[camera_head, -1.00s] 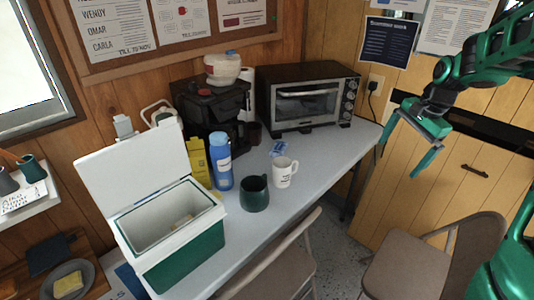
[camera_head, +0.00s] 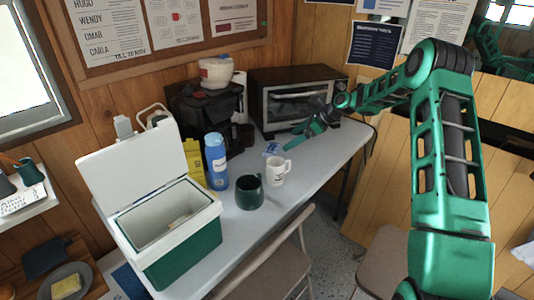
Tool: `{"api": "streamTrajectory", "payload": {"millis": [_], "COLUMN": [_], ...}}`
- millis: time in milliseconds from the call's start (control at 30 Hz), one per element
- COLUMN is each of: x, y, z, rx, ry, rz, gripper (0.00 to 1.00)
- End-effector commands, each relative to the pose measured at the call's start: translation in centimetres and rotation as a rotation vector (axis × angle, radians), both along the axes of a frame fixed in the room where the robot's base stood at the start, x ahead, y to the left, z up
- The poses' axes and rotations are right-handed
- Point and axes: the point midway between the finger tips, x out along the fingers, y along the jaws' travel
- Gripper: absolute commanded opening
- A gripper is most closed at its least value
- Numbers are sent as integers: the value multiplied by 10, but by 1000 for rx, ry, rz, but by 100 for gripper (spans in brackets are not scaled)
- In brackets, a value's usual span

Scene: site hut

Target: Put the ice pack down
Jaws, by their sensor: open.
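A small blue-and-white packet (camera_head: 271,149), which looks like the ice pack, lies flat on the table behind the white mug (camera_head: 278,171). My gripper (camera_head: 294,138) is open, low over the table just right of the packet, in front of the toaster oven. Its fingers point down and left. I see nothing held between them. Whether a fingertip touches the packet or the table is too small to tell.
An open green-and-white cooler (camera_head: 180,262) stands at the table's front left. A dark green mug (camera_head: 250,192), blue bottle (camera_head: 217,161), coffee maker (camera_head: 210,110) and toaster oven (camera_head: 292,100) share the white table (camera_head: 318,165). Folding chairs stand in front.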

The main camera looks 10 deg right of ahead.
Motion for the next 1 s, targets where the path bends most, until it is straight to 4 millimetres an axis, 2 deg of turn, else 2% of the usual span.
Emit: {"api": "streamTrajectory", "payload": {"millis": [400,633,800,1000], "x": [19,25,36,44], "y": [28,37,54,65], "z": [-35,-43,-55,-69], "rx": [2,1,0,1], "ry": [2,2,2,2], "rz": [-3,-4,-2,-5], "gripper": [100,100,100,100]}}
